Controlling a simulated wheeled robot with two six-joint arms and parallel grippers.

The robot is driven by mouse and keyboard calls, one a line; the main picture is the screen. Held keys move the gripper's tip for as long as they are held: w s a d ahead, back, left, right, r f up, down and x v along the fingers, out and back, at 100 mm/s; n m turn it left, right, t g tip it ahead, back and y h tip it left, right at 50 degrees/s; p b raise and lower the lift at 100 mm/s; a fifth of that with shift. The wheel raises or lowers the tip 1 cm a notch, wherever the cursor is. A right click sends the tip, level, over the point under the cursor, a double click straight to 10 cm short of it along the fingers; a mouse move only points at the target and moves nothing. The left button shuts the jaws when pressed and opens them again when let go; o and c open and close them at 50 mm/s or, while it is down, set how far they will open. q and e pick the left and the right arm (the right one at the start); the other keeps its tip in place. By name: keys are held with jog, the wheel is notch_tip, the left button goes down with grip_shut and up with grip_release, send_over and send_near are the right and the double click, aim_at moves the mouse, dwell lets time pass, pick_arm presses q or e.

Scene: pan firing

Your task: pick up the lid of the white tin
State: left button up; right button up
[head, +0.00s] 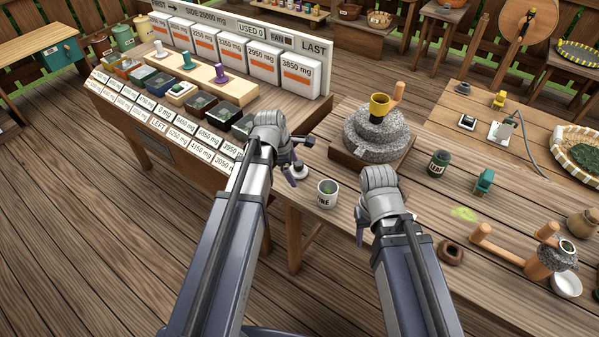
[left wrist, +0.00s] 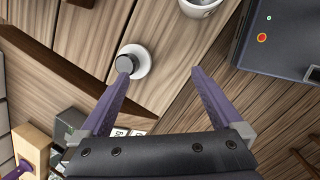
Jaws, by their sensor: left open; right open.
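The white tin (head: 327,193) stands upright and uncovered on the table, with dark lettering and green contents. Its lid (head: 299,171), a small white disc with a grey knob, lies flat to its left. In the left wrist view the lid (left wrist: 142,73) is at the left fingertip, and the tin (left wrist: 201,5) is cut off at the top edge. My left gripper (left wrist: 160,70) is open and empty above the table; its left fingertip overlaps the knob, contact unclear. My right gripper (head: 362,222) is right of the tin, its fingers mostly hidden.
A stone mill (head: 376,146) with a yellow cup stands behind the tin. A dark green jar (head: 438,164), a teal object (head: 484,181) and a brown pot (head: 451,253) are to the right. The labelled rack (head: 190,118) is at the left.

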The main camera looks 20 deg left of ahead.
aim_at(296, 164)
pick_arm(q)
jog(key=w+n, duration=0.1)
jog(key=n, duration=0.1)
jog(key=w+a+n, duration=0.1)
jog(key=n, duration=0.1)
jog(key=w+a+n, duration=0.1)
jog(key=n, duration=0.1)
jog(key=shift+w+r+n+t, duration=0.15)
jog(key=shift+w+n+t, duration=0.15)
jog(key=shift+w+a+n+h, duration=0.2)
jog(key=shift+w+n+h, duration=0.15)
jog(key=shift+n, duration=0.55)
jog(key=shift+b+x, duration=1.3)
jog(key=b+x, duration=0.5)
jog(key=shift+d, duration=0.25)
jog(key=c, duration=1.2)
